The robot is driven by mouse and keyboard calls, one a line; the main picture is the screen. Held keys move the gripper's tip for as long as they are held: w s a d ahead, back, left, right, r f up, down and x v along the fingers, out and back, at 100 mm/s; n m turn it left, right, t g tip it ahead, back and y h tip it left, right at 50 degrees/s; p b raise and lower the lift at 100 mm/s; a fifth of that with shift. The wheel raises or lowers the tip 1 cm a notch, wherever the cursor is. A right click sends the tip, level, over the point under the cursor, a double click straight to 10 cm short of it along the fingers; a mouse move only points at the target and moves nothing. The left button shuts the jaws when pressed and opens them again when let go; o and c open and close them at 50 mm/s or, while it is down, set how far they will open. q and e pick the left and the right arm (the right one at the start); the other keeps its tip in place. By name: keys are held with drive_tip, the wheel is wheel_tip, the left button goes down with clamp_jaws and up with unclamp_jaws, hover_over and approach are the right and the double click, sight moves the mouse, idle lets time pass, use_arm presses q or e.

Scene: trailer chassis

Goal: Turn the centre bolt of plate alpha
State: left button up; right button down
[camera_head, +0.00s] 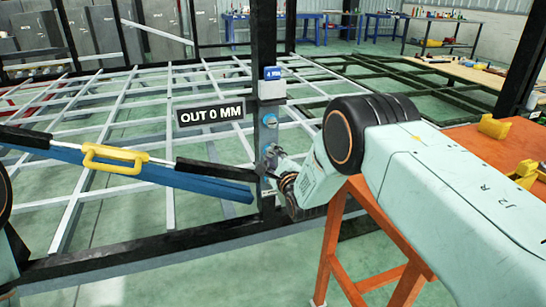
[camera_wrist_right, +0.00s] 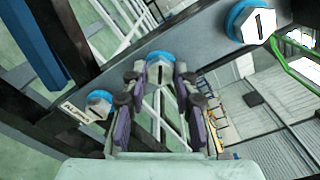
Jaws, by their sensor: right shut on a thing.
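Plate alpha (camera_wrist_right: 205,40) is a grey-blue strip on a dark post, with an ALPHA tag (camera_wrist_right: 76,113) at one end in the wrist view. Its centre bolt (camera_wrist_right: 161,72) has a blue collar and sits between the fingers of my right gripper (camera_wrist_right: 160,95), which is shut on it. In the head view my right gripper (camera_head: 280,172) reaches the plate (camera_head: 267,132) low on the post. My left gripper is out of view.
A sign reading OUT 0 MM (camera_head: 211,114) shows left of the post. A blue and black bar with a yellow handle (camera_head: 115,159) crosses the left side. An orange table (camera_head: 470,160) with yellow clamps stands at the right, near my right arm. Chassis rails (camera_head: 130,95) spread behind.

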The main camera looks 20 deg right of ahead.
drive_tip(key=m, duration=0.4)
drive_tip(key=shift+s+f+m, duration=0.15)
drive_tip(key=shift+f+m, duration=0.25)
idle(0.4)
drive_tip(key=c, duration=1.4)
unclamp_jaws()
drive_tip(key=shift+c, duration=0.2)
drive_tip(key=o, duration=0.3)
drive_tip(key=shift+r, duration=0.25)
drive_tip(key=shift+o, duration=0.5)
drive_tip(key=shift+r, duration=0.1)
